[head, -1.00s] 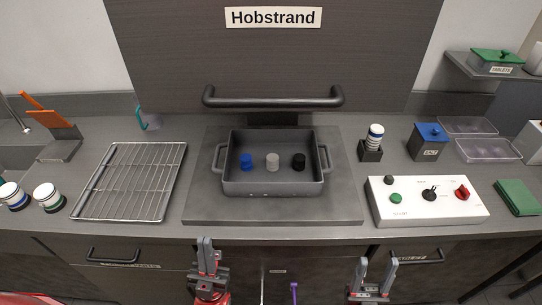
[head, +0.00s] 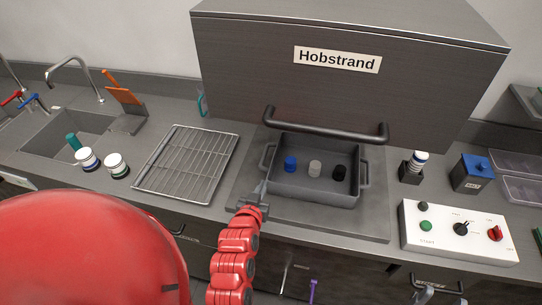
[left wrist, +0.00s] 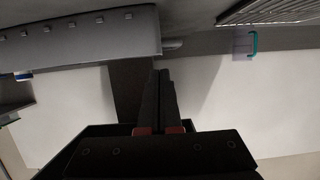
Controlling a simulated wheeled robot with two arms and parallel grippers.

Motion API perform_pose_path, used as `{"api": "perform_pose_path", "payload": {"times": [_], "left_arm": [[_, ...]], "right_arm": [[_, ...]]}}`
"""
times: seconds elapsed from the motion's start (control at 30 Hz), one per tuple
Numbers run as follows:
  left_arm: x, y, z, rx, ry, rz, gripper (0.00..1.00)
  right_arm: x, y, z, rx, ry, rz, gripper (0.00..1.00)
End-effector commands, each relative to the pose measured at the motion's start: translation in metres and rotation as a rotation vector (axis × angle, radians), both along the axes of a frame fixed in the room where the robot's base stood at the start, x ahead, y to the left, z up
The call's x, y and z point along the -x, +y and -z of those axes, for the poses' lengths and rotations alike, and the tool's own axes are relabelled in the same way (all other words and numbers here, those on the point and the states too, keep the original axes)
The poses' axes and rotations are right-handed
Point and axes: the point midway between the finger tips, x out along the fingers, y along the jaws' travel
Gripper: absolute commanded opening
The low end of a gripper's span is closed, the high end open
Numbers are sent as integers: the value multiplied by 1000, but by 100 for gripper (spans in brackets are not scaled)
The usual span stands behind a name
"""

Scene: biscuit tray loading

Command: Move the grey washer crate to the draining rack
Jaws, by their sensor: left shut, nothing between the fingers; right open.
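The grey washer crate (head: 313,196) sits on a dark plate under the hood, with a loop handle on each side. It holds a blue, a white and a black knob-like item. The draining rack (head: 187,165) is a wire grid lying flat on the counter, left of the crate. My left gripper (head: 259,190) is shut and empty, at the crate's front left corner below its left handle; I cannot tell whether it touches. Its closed fingers (left wrist: 160,95) show in the left wrist view. My right gripper (head: 438,284) is open and empty, low in front of the counter at the right.
The hood's bar handle (head: 325,131) passes above the crate's back edge. A white control panel (head: 458,232) stands right of the plate. Two white-topped jars (head: 117,165) stand left of the rack, beside the sink. A strip of counter separates rack and plate.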

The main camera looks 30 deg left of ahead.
Motion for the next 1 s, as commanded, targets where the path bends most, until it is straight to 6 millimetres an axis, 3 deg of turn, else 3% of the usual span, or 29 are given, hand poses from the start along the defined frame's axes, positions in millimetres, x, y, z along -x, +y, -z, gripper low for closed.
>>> {"api": "perform_pose_path", "payload": {"times": [0.17, 0.5, 0.6, 0.9, 1.0], "left_arm": [[-1, 2, 6, 16, 36, 3, 0], [-44, 14, 9, 15, 27, 4, 0], [-61, 20, -2, 16, 33, 1, 0], [-108, 33, -1, 16, 34, 2, 0], [-112, 35, 2, 16, 36, 2, 0]], "right_arm": [[0, 0, 5, 0, 0, 0, 52], [0, 0, 53, 0, 0, 0, 52], [0, 0, 33, 0, 0, 0, 52], [0, 0, 11, 0, 0, 0, 52], [0, 0, 0, 0, 0, 0, 52]]}}
